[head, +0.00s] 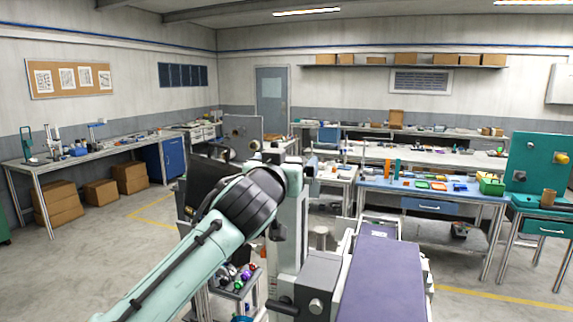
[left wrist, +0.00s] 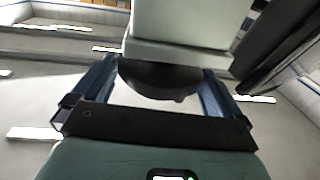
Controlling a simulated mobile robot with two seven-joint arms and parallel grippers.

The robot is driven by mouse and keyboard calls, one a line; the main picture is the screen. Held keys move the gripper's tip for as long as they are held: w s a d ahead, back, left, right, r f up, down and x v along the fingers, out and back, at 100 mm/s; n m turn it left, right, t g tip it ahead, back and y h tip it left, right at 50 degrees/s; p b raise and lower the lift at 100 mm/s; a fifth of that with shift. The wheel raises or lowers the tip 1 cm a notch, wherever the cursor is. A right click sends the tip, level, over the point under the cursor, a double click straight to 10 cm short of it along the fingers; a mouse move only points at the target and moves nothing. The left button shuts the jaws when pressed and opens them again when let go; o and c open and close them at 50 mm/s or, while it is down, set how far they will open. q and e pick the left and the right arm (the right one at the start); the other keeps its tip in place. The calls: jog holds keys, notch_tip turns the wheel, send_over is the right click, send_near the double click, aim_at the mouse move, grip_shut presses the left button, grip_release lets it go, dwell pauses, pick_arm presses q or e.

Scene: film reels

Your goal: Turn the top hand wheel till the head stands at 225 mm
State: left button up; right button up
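In the left wrist view, a dark round hand wheel (left wrist: 160,80) sits under a pale block (left wrist: 182,25). The two blue fingers of my left gripper (left wrist: 160,82) stand on either side of the wheel, close to its rim. I cannot tell whether they press on it. In the head view, my mint-green left arm reaches in from the lower left to a pale upright column (head: 291,225) and hides its gripper. The wheel does not show clearly there. No scale reading in mm is legible. My right gripper is not in view.
A purple-topped bed (head: 384,275) lies right of the column, with a grey box (head: 308,285) beside it. A small stand (head: 236,290) with coloured items is below my arm. Benches line the back and left walls.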

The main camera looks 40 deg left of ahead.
pick_arm(q)
jog(key=shift+s+d, duration=0.1)
jog(key=shift+s, duration=0.1)
jog(key=b+v, duration=0.4)
jog(key=v, duration=0.9)
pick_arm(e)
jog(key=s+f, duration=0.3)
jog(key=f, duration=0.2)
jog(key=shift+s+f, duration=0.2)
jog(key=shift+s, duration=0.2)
